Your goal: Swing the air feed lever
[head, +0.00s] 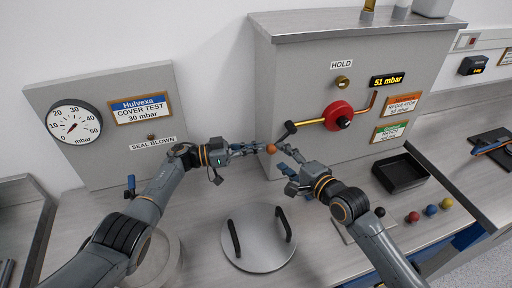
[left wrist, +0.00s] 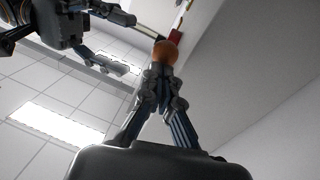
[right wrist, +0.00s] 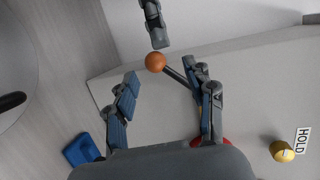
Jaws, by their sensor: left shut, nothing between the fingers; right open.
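My right gripper (head: 284,158) is open to the right of the knob. In the right wrist view the knob (right wrist: 155,61) lies near the gap between its fingers, and one finger partly hides the rod.
A display (head: 387,79) reads 51 mbar beside the HOLD sign (head: 341,65). A dial gauge (head: 74,122) and COVER TEST plate stand left. A round lid with two handles (head: 258,240) lies on the bench below my grippers. A black tray (head: 400,173) and several coloured balls lie right.

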